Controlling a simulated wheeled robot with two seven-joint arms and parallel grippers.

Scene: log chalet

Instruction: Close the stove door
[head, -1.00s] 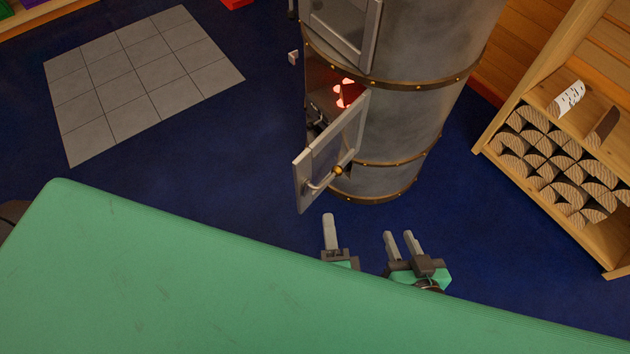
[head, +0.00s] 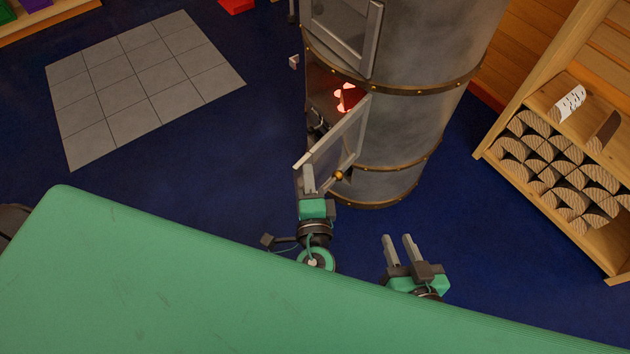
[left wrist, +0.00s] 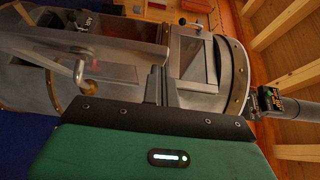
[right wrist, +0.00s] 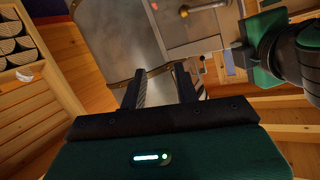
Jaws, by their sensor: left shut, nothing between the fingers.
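The grey cylindrical stove (head: 405,125) with brass bands stands beyond my green front. Its lower door (head: 337,145) is swung open toward me, and red embers (head: 346,97) glow in the opening. A handle with a brass knob (head: 338,175) is on the door; the handle also shows in the left wrist view (left wrist: 79,72). My left gripper (head: 309,179) is shut and empty, overlapping the door's near lower edge; I cannot tell whether it touches. My right gripper (head: 398,238) is open and empty, in front of the stove, apart from the door.
A wooden rack (head: 545,130) with several split logs stands at the right. Grey floor tiles (head: 145,90) lie at the left on the blue floor (head: 190,185). A second glazed door (head: 345,35) sits above the lower one. The floor left of the stove is clear.

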